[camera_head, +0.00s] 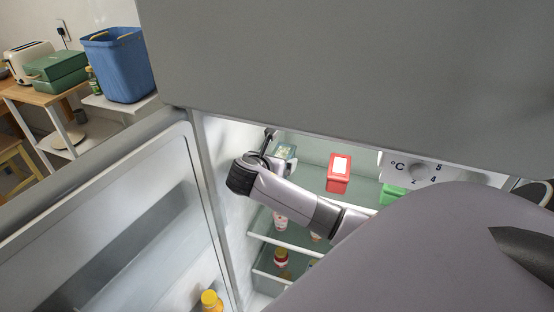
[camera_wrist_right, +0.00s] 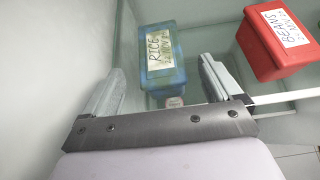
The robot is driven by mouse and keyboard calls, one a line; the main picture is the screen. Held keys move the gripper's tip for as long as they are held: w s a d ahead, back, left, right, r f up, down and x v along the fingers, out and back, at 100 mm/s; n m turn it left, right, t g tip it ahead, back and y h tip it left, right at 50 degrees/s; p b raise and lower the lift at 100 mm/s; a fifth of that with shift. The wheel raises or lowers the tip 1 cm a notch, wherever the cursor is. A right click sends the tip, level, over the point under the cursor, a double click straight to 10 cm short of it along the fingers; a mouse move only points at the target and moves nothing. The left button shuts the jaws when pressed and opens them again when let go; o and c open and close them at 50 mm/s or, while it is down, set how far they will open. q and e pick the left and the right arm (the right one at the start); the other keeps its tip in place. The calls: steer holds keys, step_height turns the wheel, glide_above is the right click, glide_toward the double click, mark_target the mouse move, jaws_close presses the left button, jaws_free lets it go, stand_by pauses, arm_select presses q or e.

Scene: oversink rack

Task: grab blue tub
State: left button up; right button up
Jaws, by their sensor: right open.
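The blue tub (camera_wrist_right: 168,78) has a lid and a white label reading RICE. In the right wrist view it lies ahead of my open right gripper (camera_wrist_right: 160,67), between the two fingers in the picture; I cannot tell how deep the fingers reach around it. In the head view the tub (camera_head: 288,152) shows on the fridge's top shelf, partly hidden behind my right gripper (camera_head: 271,135). The gripper is empty, near the fridge's left inner wall. My left gripper is not in view.
A red tub (camera_wrist_right: 277,45) labelled BEANS stands to the right, also in the head view (camera_head: 338,178). A green tub (camera_head: 392,193) is farther right. The open fridge door (camera_head: 110,235) is at left. A blue bin (camera_head: 120,70) stands outside. Lower shelves hold bottles (camera_head: 281,257).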

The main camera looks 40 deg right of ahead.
steer(key=shift+w+d+f, duration=0.15)
steer(key=shift+d+f, duration=0.15)
steer(key=shift+d, duration=0.35)
steer(key=shift+b+x, duration=0.3)
steer(key=shift+x, duration=2.45)
steer(key=shift+a+f, duration=0.1)
steer(key=shift+a, duration=0.1)
steer(key=c, duration=1.2)
steer(key=shift+c, duration=0.2)
